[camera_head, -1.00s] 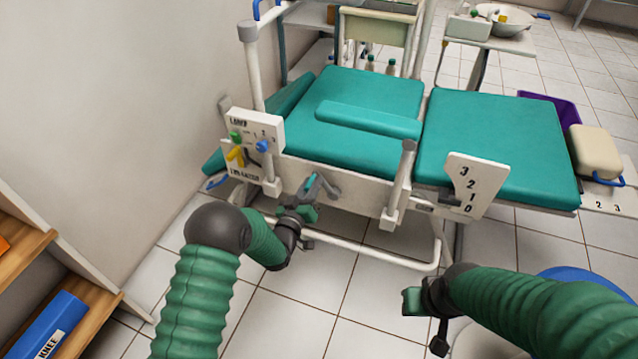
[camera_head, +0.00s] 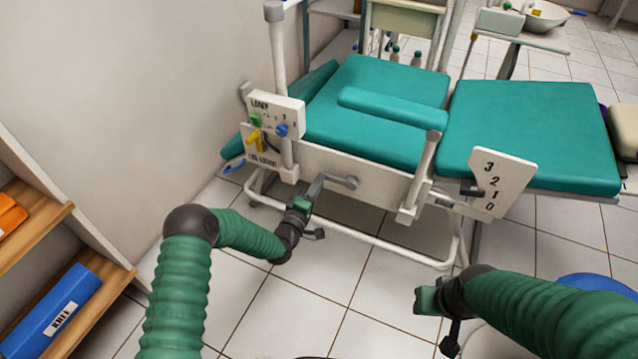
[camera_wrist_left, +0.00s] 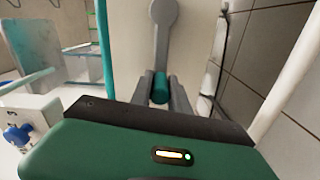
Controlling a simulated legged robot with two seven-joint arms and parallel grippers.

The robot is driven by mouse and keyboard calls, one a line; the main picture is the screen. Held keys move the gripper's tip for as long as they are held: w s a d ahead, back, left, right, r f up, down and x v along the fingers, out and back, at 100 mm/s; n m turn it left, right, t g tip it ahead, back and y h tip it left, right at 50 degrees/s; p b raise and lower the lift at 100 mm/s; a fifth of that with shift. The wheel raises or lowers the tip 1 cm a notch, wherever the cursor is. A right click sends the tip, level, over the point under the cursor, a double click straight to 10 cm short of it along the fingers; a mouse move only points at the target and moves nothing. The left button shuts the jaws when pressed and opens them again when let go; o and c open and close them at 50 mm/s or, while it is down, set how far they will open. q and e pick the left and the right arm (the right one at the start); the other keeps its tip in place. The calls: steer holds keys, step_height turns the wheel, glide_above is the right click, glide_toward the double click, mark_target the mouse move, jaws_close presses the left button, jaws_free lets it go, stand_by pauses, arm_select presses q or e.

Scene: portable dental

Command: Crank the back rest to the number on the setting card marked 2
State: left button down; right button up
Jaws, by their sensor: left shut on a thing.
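The grey crank (camera_head: 340,182) sits on the side of the teal dental chair (camera_head: 375,115), its arm pointing left. My left gripper (camera_head: 303,204) is shut on the crank's handle. In the left wrist view the green handle (camera_wrist_left: 160,88) lies between the fingers, with the grey crank arm (camera_wrist_left: 163,35) beyond. A white number plate (camera_head: 503,182) reads 3, 2, 1, 0 from top down. A dark pointer (camera_head: 472,188) lies at its left edge, around 2 and 1. My right gripper (camera_head: 426,300) hangs empty at the lower right; its opening is unclear. The setting cards' numbers are not readable.
A white panel (camera_head: 272,113) with green, blue and yellow knobs stands left of the crank. A wooden shelf (camera_head: 97,262) with a blue binder (camera_head: 62,311) is at the lower left. A blue round seat (camera_head: 600,284) is at the right. Tiled floor between is clear.

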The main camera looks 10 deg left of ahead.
arm_select(q)
step_height(320, 180, down, 7)
steer(key=d+n+b, duration=0.2)
steer(key=n+b, duration=0.2)
steer(key=n, duration=0.5)
steer(key=shift+s+b, duration=0.3)
steer(key=shift+s, duration=0.15)
steer(key=shift+d+r, duration=0.1)
steer(key=c, duration=1.3)
jaws_free()
steer(key=shift+o, duration=0.2)
steer(key=shift+r, duration=0.1)
steer(key=shift+s+r, duration=0.1)
